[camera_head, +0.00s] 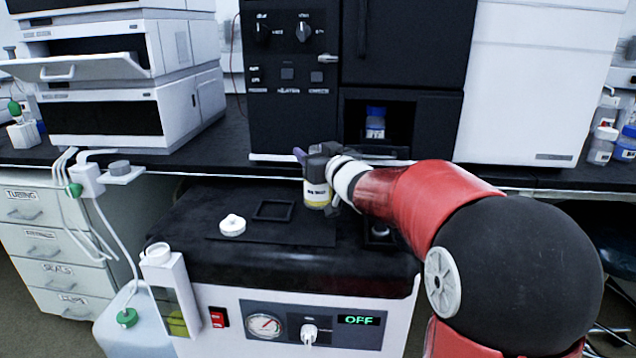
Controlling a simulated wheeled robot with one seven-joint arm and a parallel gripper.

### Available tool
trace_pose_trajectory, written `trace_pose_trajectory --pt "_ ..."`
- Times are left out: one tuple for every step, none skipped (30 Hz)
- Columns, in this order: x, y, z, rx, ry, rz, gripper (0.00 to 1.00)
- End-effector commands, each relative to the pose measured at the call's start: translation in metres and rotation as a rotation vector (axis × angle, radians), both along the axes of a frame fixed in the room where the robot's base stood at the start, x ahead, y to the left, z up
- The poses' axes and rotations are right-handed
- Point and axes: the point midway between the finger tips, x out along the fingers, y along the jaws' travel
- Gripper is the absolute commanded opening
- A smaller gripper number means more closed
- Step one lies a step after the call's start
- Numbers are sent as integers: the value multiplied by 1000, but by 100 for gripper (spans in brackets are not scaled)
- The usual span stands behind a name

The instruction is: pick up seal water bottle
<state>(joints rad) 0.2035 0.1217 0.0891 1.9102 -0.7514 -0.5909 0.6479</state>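A small bottle (317,193) with pale yellow contents and a white label is upright above or on the back of the black-topped cart. The label is too small to read, so I cannot tell if it is the seal water bottle. My gripper (321,158) is at this bottle's top and partly hides it. I cannot tell whether its fingers are closed on it, or whether the bottle rests on the cart. A blue-capped bottle (375,123) stands upright in the dark instrument's recess, apart from my gripper.
The cart (350,264) carries an empty square frame (273,210) and a white cap-like piece (232,225). The tall black instrument (290,115) stands close behind my gripper. White stacked modules (115,110), one with an open flap, are at left. Bottles (602,146) stand at right.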

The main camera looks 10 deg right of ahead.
Motion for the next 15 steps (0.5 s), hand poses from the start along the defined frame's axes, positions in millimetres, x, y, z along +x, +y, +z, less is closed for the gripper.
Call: trace_pose_trajectory --pt "0 0 0 0 0 0 42" --pt "0 0 0 0 0 0 38" --pt "0 0 0 0 0 0 33" --pt "0 0 0 0 0 0 29" --pt "0 0 0 0 0 0 25" --pt "0 0 0 0 0 0 20" --pt "0 0 0 0 0 0 16" --pt "0 0 0 0 0 0 12" --pt "0 0 0 0 0 0 7" --pt "0 0 0 0 0 0 3" --pt "0 0 0 0 0 0 0" --pt "0 0 0 0 0 0 0" --pt "0 0 0 0 0 0 0" --pt "0 0 0 0 0 0 0" --pt "0 0 2 0 -3 0 0"
